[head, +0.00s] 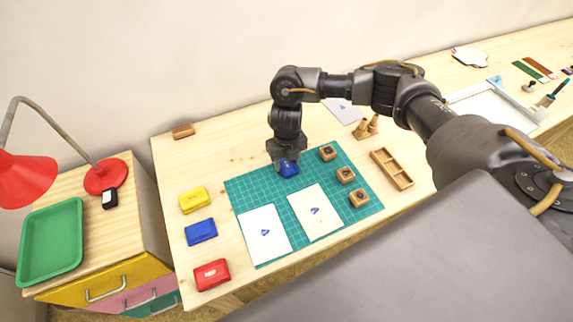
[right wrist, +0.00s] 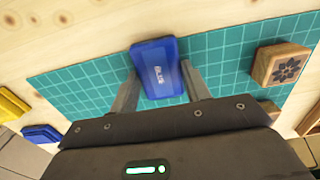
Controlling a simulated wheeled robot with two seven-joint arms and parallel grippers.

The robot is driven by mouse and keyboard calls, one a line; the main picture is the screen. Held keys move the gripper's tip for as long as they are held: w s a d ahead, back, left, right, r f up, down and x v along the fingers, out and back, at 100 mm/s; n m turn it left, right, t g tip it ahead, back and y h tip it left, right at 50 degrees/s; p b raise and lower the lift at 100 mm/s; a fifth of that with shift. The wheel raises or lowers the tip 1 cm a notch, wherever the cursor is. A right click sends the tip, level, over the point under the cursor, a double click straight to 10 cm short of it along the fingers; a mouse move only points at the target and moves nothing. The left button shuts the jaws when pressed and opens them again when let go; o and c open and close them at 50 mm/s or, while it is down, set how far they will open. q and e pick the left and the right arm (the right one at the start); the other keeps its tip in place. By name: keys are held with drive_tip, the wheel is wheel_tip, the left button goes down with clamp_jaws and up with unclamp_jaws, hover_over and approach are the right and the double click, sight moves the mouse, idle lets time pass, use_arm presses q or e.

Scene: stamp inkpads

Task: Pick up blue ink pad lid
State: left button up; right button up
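A blue ink pad lid (head: 288,168) with pale lettering is at the upper edge of the green mat. It also shows in the right wrist view (right wrist: 158,66), between my fingertips. Another blue ink pad piece (head: 201,231) lies on the table left of the mat, between the yellow pad (head: 194,199) and the red pad (head: 212,274). My left gripper is not in view.
The green cutting mat (head: 247,188) holds two stamped white sheets (head: 264,235) and several wooden stamps (head: 345,174). A wooden divided tray (head: 392,169) lies to the right. A small wooden block (head: 183,131) is at the back left.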

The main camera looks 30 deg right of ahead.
drive_tip(key=c, duration=0.3)
drive_tip(key=shift+c, duration=0.2)
drive_tip(key=shift+r, duration=0.1)
drive_tip(key=shift+r, duration=0.6)
drive_tip(key=s+d+r, duration=0.4)
drive_tip(key=s+r, duration=0.7)
drive_tip(key=s, duration=0.2)
drive_tip(key=shift+s+d+r, duration=0.15)
drive_tip(key=shift+d+r, duration=0.05)
drive_tip(key=shift+r, duration=0.1)
